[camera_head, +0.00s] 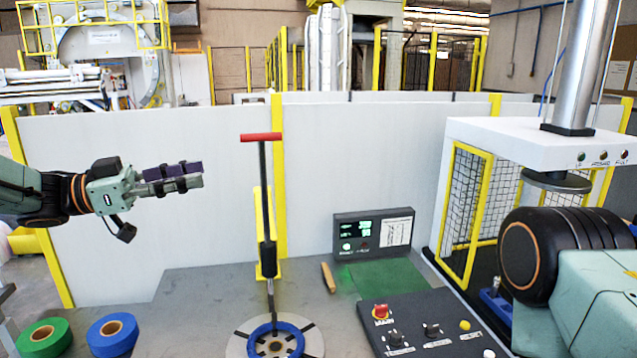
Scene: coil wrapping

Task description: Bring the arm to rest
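My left arm comes in from the left at mid-height. Its gripper (178,181) points right, raised above the table and in front of the white partition. One finger looks dark purple and the other grey; they overlap closely in this view, so the gap between them cannot be judged. No object shows clearly between them. My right arm (560,255) fills the lower right, with a dark rounded joint and pale green links. Its gripper is out of view.
On the grey table stand a red-handled tool (263,190), a blue ring (275,340) on a round plate, green tape (44,338), blue tape (112,335), a display box (374,234) and a button panel (425,325). A press frame (540,145) stands right. The air around the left gripper is clear.

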